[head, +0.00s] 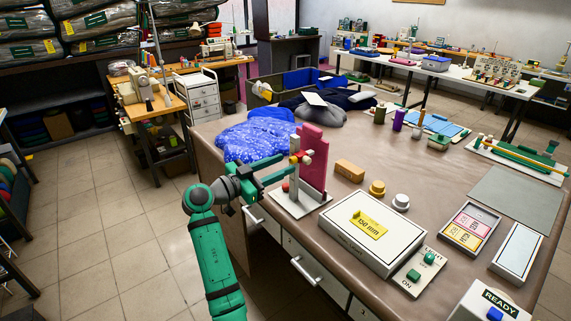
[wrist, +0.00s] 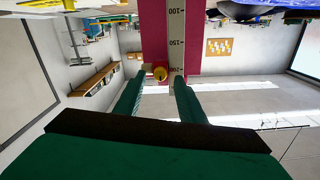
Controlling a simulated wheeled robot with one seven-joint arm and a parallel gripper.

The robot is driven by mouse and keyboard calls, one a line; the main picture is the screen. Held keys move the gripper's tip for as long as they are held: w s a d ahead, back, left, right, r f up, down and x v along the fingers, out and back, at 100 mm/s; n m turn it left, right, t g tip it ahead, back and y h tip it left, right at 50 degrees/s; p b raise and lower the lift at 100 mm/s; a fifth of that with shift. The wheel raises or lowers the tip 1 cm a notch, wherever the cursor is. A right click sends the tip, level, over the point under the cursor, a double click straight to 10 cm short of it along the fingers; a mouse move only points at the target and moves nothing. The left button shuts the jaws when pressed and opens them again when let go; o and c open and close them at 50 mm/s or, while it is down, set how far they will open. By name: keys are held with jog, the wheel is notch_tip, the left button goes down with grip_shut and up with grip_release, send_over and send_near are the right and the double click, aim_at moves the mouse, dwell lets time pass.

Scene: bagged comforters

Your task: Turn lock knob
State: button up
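A pink upright stand (head: 314,158) rises from a white base (head: 302,203) near the left edge of the table. In the wrist view its pink board (wrist: 154,30) carries a pale ruler strip with numbers. My gripper (head: 288,164) is level, at the left of the stand. In the wrist view its two green fingers (wrist: 160,82) are spread, with the knob showing in the gap at the tips. A space shows on each side of the knob, and I cannot tell its exact depth.
A tan block (head: 349,171), a yellow knob piece (head: 377,188) and a white knob piece (head: 400,202) stand right of the stand. A white box (head: 371,244) lies nearer. The floor at the left is clear.

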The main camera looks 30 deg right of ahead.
aim_at(293, 160)
jog(key=shift+w+d, duration=0.15)
jog(key=shift+d, duration=0.95)
grip_shut()
